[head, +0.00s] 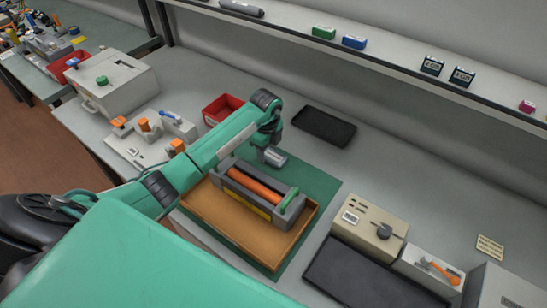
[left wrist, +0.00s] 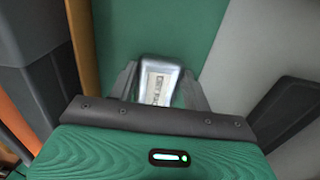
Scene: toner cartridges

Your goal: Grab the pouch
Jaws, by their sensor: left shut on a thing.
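The pouch (head: 275,157) is a small silver packet with a pale label. It shows at the end of my left gripper (head: 266,147) in the head view, over the green mat (head: 322,190). In the left wrist view the pouch (left wrist: 157,77) sits between the two grey fingers of my left gripper (left wrist: 158,90), which is shut on it. The green mat (left wrist: 155,25) fills the background there. I cannot tell whether the pouch touches the mat. My right gripper is not in view.
A tan tray (head: 283,252) with a grey and orange toner cartridge (head: 255,190) lies just in front of the gripper. A black tray (head: 323,127) lies behind it, and a red bin (head: 214,112) stands to the left. A beige box (head: 366,228) stands to the right.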

